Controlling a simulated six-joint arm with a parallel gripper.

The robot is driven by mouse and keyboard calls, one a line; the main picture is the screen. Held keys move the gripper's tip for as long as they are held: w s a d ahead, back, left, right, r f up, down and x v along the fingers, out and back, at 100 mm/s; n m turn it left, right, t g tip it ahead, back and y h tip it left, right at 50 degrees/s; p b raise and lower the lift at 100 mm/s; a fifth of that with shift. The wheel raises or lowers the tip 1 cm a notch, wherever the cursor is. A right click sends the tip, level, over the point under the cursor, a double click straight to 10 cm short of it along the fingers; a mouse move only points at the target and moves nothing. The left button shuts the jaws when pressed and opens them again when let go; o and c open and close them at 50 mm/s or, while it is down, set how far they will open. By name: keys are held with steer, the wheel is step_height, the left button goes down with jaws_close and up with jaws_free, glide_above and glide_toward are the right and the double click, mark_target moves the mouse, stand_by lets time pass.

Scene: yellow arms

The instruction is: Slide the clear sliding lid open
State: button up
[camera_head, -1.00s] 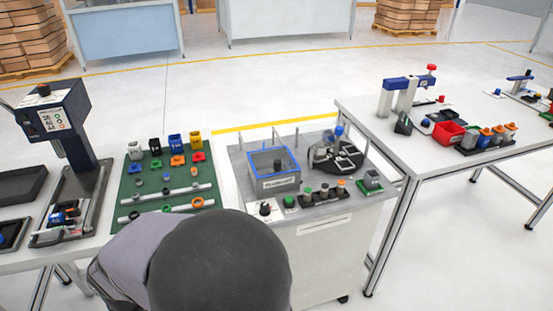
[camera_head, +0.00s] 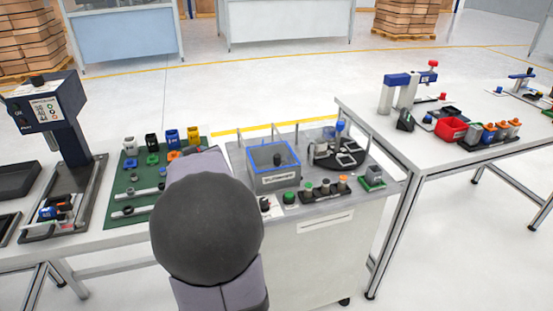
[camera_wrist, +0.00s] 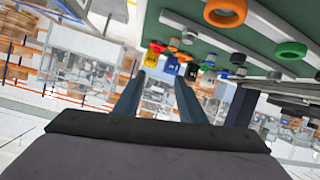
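The clear lid with a blue frame (camera_head: 265,158) lies across the top of a grey box (camera_head: 278,180) on the middle cart in the head view. A dark knob (camera_head: 279,161) shows within the frame; whether it stands on the lid or lies under it I cannot tell. The lid appears to cover the whole box top. My gripper (camera_wrist: 158,80) shows in the wrist view with its two dark fingers apart and nothing between them. In the head view it is hidden behind my arm, which reaches over the green mat, left of the box. The box is not visible in the wrist view.
Several coloured blocks and rings lie on the green mat (camera_head: 122,190), left of the box. A green button (camera_head: 290,198) and a rack of small pegs (camera_head: 325,189) stand in front of it. A black round fixture (camera_head: 340,155) is to its right. Thin posts rise behind.

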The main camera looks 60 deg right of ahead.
mark_target(278, 162)
steer(key=s+d+f+m+h+b, duration=0.1)
steer(key=s+d+m+h, duration=0.1)
steer(key=s+d, duration=0.2)
steer(key=s+d+f+m+h+b, duration=0.1)
steer(key=s+d, duration=0.3)
steer(key=s, duration=0.5)
steer(key=s+d+f+m+g+h+b, duration=0.1)
steer(key=s+d+f+m+h+b, duration=0.1)
steer(key=s, duration=0.4)
steer(key=shift+s+d+m+h+b, duration=0.2)
steer(key=shift+d+m+h+b, duration=0.15)
steer(key=shift+d+h, duration=0.1)
steer(key=shift+s+d+m+h+b, duration=0.15)
steer(key=shift+d+m+h+b, duration=0.15)
steer(key=shift+d+h, duration=0.15)
steer(key=shift+f, duration=0.3)
steer(key=shift+p+x, duration=0.3)
steer(key=shift+x, duration=3.4)
steer(key=shift+w, duration=0.1)
jaws_close()
